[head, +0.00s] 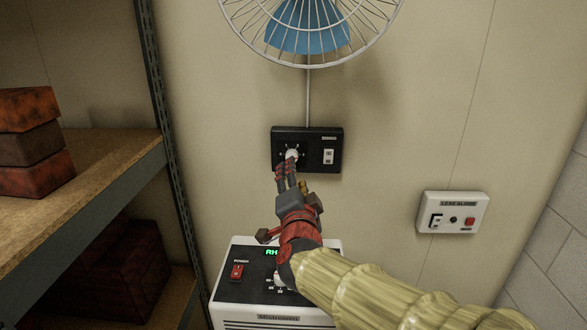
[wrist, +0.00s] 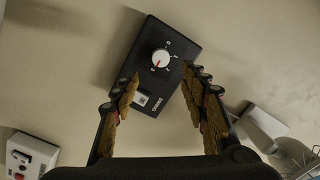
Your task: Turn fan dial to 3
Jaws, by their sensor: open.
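The black fan control box (head: 313,136) is on the wall below the fan (head: 307,30). Its round white dial (head: 292,154) is partly covered by my gripper in the head view. A white rocker switch (head: 328,156) is beside the dial. My gripper (head: 287,170) is open and in front of the box. In the wrist view its two fingers (wrist: 160,74) are spread on either side of the dial, with nothing visible between them; contact cannot be told.
A white leak alarm panel (head: 452,212) is on the wall to the right. A white appliance (head: 248,255) with a green display stands below my arm. A shelf (head: 90,180) with reddish boxes (head: 35,140) is at the left. The wall around the control box is clear.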

